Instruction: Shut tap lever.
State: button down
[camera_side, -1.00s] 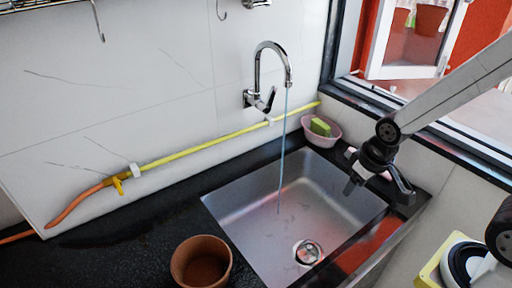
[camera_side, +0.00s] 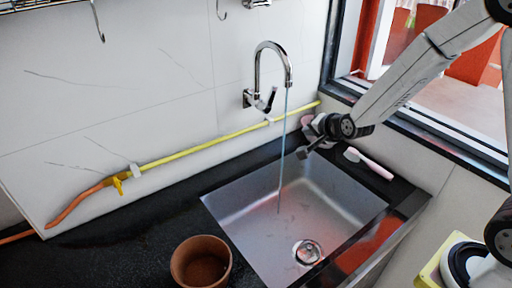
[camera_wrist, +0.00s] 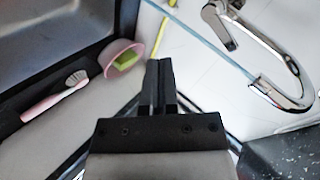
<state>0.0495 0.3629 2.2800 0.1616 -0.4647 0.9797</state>
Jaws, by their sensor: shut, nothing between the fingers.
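The chrome tap (camera_side: 268,52) is on the tiled wall, and a thin stream of water (camera_side: 282,150) falls from its spout into the sink. The tap lever (camera_side: 268,99) is low on the tap body, tilted downward. In the wrist view the lever (camera_wrist: 220,28) is at the upper right, and the water stream (camera_wrist: 205,45) crosses as a blue line. My gripper (camera_side: 301,153) is shut and empty above the sink's back right corner, to the right of the tap and apart from the lever. Its fingers (camera_wrist: 159,70) show together in the wrist view.
A pink bowl (camera_wrist: 112,68) with a green sponge (camera_wrist: 123,61) sits near my fingers, mostly hidden in the side view. A pink brush (camera_side: 368,163) lies right of the sink (camera_side: 225,215). A yellow hose (camera_side: 210,145) runs along the wall. A clay pot (camera_side: 201,262) stands in front.

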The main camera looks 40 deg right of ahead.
aim_at(268, 99)
jog(key=w+d+r+m+t+h, duration=0.3)
jog(key=w+m, duration=0.4)
jog(key=m, duration=0.3)
jog(key=shift+w+d+m+t+h, duration=0.2)
jog(key=shift+d+m+t+h, duration=0.25)
jog(key=shift+d+t, duration=0.7)
jog(key=shift+w+d, duration=0.1)
jog(key=shift+w, duration=0.05)
jog(key=shift+x, duration=4.9)
jog(key=shift+a+r, duration=0.25)
jog(key=shift+a, duration=0.75)
jog(key=shift+a+r, duration=0.2)
jog(key=shift+a, duration=0.8)
